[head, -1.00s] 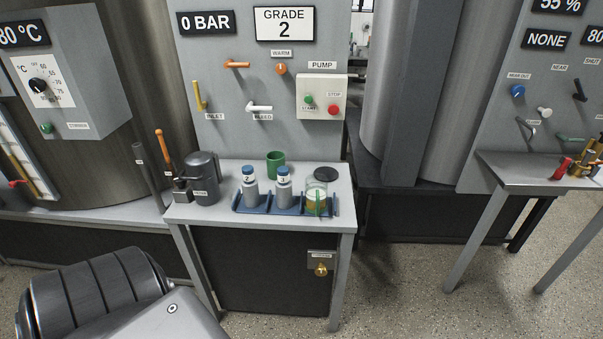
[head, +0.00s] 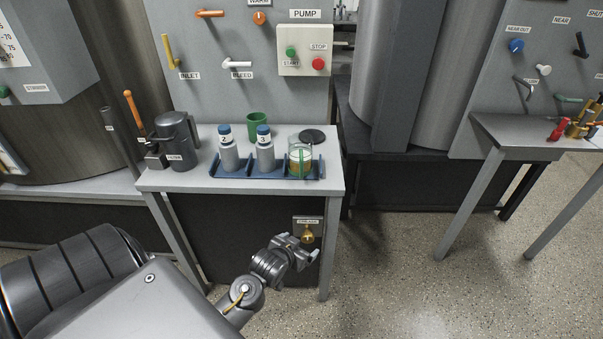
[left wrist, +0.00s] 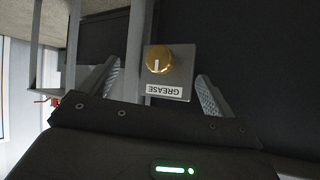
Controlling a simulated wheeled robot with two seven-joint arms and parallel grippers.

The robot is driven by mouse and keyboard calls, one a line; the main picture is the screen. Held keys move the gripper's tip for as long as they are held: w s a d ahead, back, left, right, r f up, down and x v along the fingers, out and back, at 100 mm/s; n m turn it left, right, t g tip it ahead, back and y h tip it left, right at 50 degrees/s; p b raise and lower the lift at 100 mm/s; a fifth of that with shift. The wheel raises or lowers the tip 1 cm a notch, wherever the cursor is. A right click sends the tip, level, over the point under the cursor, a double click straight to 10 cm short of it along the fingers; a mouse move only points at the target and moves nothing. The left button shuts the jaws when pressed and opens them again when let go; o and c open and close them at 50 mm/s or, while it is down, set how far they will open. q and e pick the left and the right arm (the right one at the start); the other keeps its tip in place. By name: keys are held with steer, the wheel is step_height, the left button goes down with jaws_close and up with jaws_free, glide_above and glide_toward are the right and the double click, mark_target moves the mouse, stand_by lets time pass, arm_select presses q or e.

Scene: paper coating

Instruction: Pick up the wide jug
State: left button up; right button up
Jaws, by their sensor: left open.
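No label in view reads "wide jug". The widest clear vessel is a glass jar (head: 300,161) with pale yellow contents and a green upright strip, at the right end of the blue rack (head: 233,172). A green cup (head: 256,125) stands behind the rack. My left gripper (head: 305,256) is open and empty, in front of the small table and below its top, near the brass grease knob (head: 307,236). In the left wrist view its two fingers (left wrist: 158,90) are spread, with the grease knob (left wrist: 158,60) seen between them. My right gripper is not in view.
A dark round lid (head: 312,136) lies behind the jar. A dark grey filter canister (head: 177,142) stands at left. The table's front edge (head: 240,187) is above my gripper.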

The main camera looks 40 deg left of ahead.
arm_select(q)
step_height(320, 180, up, 12)
steer(key=w+a+n+t+y+b, duration=0.1)
steer(key=w+a+t, duration=0.1)
steer(key=a+t, duration=0.1)
steer(key=n+t+y, duration=0.2)
steer(key=t+y, duration=0.1)
glide_toward(296, 150)
steer(key=shift+b+x, duration=0.4)
steer(key=shift+x, duration=3.05)
steer(key=x, duration=0.4)
steer(key=shift+w, duration=0.2)
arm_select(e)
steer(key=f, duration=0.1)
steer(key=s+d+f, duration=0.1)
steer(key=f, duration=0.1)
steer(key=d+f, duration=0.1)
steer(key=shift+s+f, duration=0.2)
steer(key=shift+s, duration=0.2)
arm_select(q)
steer(key=c, duration=1.4)
steer(key=shift+c, duration=0.5)
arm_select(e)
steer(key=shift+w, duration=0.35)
